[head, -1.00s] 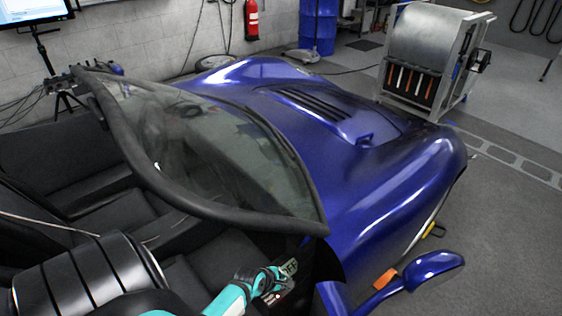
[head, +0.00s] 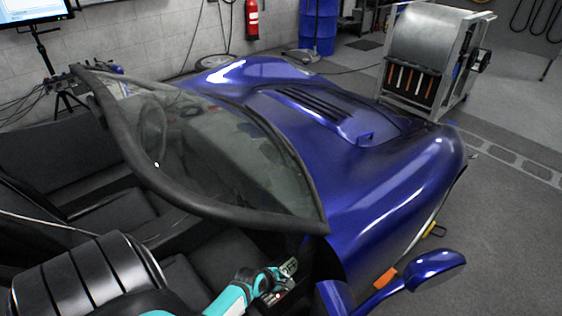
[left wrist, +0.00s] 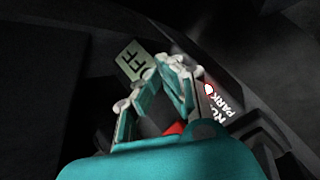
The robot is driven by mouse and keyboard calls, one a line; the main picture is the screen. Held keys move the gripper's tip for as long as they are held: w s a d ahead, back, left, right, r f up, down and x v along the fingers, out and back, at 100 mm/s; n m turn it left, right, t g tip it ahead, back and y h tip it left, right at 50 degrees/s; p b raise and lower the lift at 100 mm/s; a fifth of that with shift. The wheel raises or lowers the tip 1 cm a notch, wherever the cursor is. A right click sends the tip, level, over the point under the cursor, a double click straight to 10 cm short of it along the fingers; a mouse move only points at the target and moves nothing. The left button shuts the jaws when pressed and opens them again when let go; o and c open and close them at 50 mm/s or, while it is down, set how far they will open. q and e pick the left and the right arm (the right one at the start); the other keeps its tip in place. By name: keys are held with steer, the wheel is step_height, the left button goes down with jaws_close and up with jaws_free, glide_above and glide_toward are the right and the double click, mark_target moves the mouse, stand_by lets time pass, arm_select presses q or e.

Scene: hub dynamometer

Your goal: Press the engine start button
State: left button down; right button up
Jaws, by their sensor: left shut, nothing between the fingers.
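My left gripper (head: 288,268) is shut and empty inside the blue car's cockpit, by the dash under the near end of the windscreen. I cannot make out the engine start button; the gripper hides part of the panel. My right gripper is not in view.
The windscreen frame (head: 165,190) curves above and left of my left arm. The blue door mirror (head: 435,268) sticks out to the right. Black seats (head: 75,165) fill the cockpit to the left. A metal roller cabinet (head: 432,60) stands beyond the car.

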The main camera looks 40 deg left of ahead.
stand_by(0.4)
arm_select(q)
steer(key=shift+f, duration=0.2)
steer(key=shift+f, duration=0.45)
stand_by(0.4)
steer(key=shift+r, duration=0.1)
steer(key=shift+r+p, duration=0.6)
steer(key=shift+p, duration=0.1)
